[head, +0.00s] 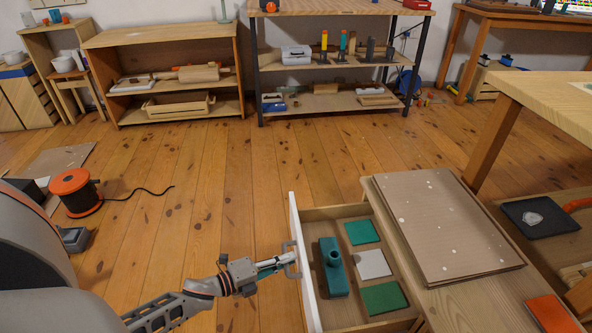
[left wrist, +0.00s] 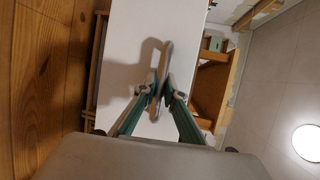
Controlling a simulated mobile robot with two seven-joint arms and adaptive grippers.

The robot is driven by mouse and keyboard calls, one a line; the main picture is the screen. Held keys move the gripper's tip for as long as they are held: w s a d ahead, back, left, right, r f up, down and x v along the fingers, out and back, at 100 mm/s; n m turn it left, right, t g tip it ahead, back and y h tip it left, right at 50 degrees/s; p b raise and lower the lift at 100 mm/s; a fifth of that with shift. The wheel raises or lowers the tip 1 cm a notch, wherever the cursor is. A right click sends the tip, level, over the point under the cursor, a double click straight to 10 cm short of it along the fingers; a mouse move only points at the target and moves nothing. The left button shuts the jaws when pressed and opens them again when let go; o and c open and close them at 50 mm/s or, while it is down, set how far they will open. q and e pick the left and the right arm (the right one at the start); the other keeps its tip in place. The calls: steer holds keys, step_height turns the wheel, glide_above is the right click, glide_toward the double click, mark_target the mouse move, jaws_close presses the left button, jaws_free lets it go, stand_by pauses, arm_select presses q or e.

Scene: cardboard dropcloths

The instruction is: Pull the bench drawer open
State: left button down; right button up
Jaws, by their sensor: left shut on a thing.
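The bench drawer (head: 299,238) stands pulled out to the left of the bench, its white front facing my left arm. In it lie a teal tool with a round neck (head: 333,268), two green pads and a pale grey pad (head: 373,263). My left gripper (head: 284,263) is shut on the grey handle (head: 291,257) of the drawer front. In the left wrist view, the fingers (left wrist: 158,92) close around the upright handle (left wrist: 165,62) against the white front (left wrist: 125,50). My right gripper is not in view.
Cardboard sheets (head: 440,225) lie on the bench top beside the drawer. An orange cable reel (head: 75,192) stands on the wooden floor at the left. The floor between the drawer and the back shelves is clear. A table (head: 540,100) stands at the right.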

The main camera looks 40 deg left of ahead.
arm_select(q)
steer(key=shift+s+a, duration=0.1)
steer(key=shift+s, duration=0.05)
steer(key=c, duration=2.1)
jaws_free()
steer(key=shift+s, duration=0.15)
steer(key=v, duration=1.1)
steer(key=shift+s+a+r, duration=0.1)
steer(key=shift+s+a, duration=0.1)
steer(key=shift+s, duration=0.15)
